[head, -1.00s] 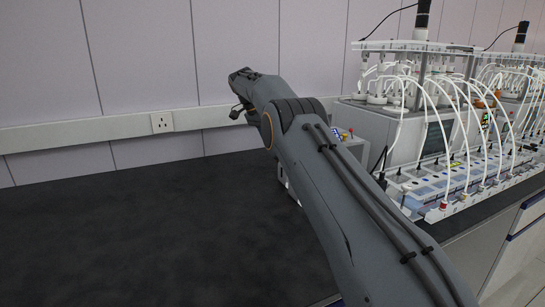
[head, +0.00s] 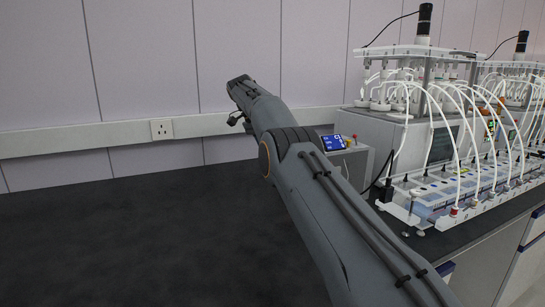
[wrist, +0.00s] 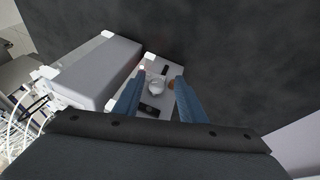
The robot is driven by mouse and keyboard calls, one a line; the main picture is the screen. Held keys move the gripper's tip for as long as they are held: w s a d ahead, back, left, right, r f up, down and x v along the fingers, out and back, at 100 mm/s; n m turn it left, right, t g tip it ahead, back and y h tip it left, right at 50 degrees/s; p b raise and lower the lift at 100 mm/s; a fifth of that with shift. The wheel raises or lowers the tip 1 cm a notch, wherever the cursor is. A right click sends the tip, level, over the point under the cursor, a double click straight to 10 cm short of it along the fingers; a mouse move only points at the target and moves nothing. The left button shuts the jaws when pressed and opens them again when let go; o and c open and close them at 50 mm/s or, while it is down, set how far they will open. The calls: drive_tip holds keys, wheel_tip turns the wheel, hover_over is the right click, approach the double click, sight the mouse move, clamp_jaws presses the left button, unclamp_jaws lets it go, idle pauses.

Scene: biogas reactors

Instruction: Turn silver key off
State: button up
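A grey control box (head: 358,163) stands on the bench beside my arm in the head view. It has a lit blue screen (head: 333,142) and a small red knob (head: 354,138). In the wrist view, a pale panel (wrist: 149,103) lies beyond my gripper (wrist: 157,82), whose two blue fingers are apart with nothing between their tips. A round whitish part (wrist: 156,87) and small dark parts show on the panel between the fingers. I cannot tell which part is the silver key, or whether it is on or off. My gripper's fingers cannot be made out in the head view.
Reactors with many white tubes (head: 470,95) stand on the bench at right. A grey box (wrist: 100,70) lies left of the fingers in the wrist view. The dark bench top (head: 140,240) is clear at left. A wall socket (head: 161,129) is behind.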

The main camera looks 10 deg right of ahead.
drive_tip(key=shift+d+r, duration=0.15)
drive_tip(key=shift+d, duration=0.2)
drive_tip(key=p, duration=0.3)
drive_tip(key=shift+w+d+r+p, duration=0.1)
drive_tip(key=shift+w+r+p, duration=0.05)
drive_tip(key=shift+r+p, duration=0.2)
drive_tip(key=p, duration=0.2)
drive_tip(key=shift+t+p, duration=0.35)
drive_tip(key=shift+t, duration=0.05)
drive_tip(key=t+p, duration=0.1)
drive_tip(key=p, duration=0.4)
drive_tip(key=shift+s+f+m, duration=0.1)
drive_tip(key=shift+s+m, duration=0.2)
drive_tip(key=t+p, duration=0.1)
drive_tip(key=p, duration=0.3)
drive_tip(key=t+p, duration=0.1)
drive_tip(key=p, duration=0.3)
drive_tip(key=shift+s+y, duration=0.3)
drive_tip(key=shift+s, duration=0.05)
